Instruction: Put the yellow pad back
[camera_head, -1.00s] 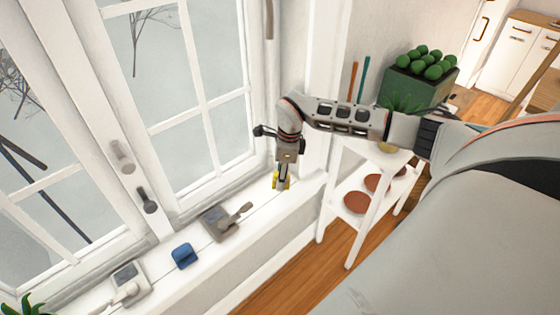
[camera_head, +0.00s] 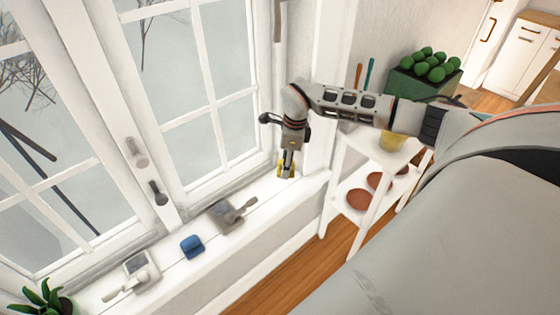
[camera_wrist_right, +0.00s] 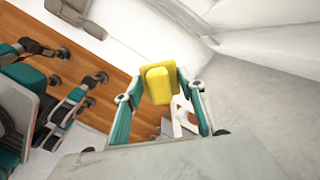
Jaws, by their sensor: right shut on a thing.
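The yellow pad (camera_head: 281,169) is at the far right end of the white window sill, partly hidden by my right gripper (camera_head: 286,166). In the right wrist view the yellow pad (camera_wrist_right: 159,84), a plate with a raised block, sits between the two teal fingers of my right gripper (camera_wrist_right: 160,92), which is shut on it. I cannot tell whether the pad touches the sill.
Along the sill (camera_head: 262,205) stand a grey block with a handled tool (camera_head: 228,215), a blue block (camera_head: 192,246), a pale block with a white-handled tool (camera_head: 140,273) and a potted plant (camera_head: 45,300). A white shelf (camera_head: 330,200) stands close right of the gripper.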

